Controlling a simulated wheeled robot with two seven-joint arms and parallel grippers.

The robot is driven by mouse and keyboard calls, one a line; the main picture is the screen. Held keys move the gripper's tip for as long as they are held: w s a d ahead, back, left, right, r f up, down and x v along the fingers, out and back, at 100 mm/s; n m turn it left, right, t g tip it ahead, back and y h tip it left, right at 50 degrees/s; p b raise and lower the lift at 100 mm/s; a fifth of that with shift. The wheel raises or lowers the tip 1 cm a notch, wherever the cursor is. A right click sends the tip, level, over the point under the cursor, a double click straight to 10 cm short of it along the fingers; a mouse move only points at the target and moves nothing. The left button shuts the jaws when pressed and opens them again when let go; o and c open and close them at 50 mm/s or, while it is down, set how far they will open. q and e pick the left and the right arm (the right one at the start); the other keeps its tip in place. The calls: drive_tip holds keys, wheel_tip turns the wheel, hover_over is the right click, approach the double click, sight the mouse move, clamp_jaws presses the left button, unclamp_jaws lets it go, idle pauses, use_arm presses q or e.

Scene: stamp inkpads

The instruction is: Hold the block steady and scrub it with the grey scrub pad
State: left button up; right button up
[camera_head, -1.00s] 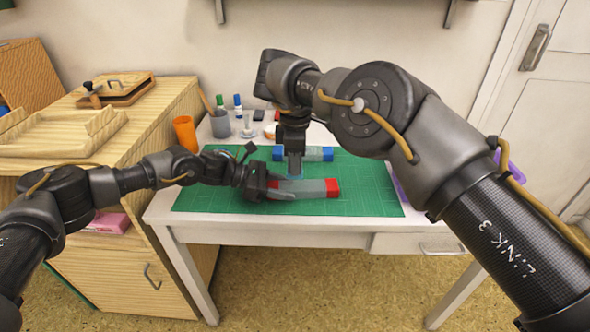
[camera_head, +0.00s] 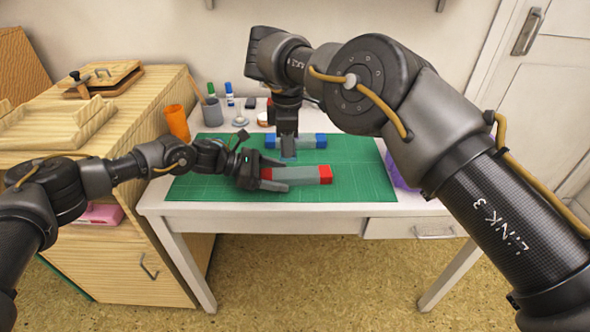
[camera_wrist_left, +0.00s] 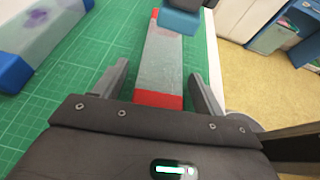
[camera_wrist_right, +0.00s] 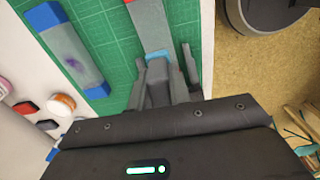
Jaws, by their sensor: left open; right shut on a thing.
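A grey block with red ends (camera_head: 298,175) lies on the green mat. My left gripper (camera_head: 273,177) is at its left end. In the left wrist view, my open left fingers (camera_wrist_left: 160,95) stand either side of the block's near red end (camera_wrist_left: 158,99), with gaps. My right gripper (camera_head: 288,146) points down behind the block and is shut on a small blue pad (camera_wrist_left: 178,20). That pad overlaps the block's far end in the left wrist view; contact cannot be told. It also shows between the fingers in the right wrist view (camera_wrist_right: 158,68).
A second block with blue ends (camera_head: 311,141) and a purple stain (camera_wrist_left: 33,22) lies behind. An orange cup (camera_head: 177,122), a pencil cup (camera_head: 212,112) and small bottles (camera_head: 229,94) stand at the back left. A purple item (camera_head: 396,174) is at the right. The mat's front is clear.

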use_arm(q)
drive_tip(key=v, duration=1.2)
drive_tip(key=shift+r, duration=0.1)
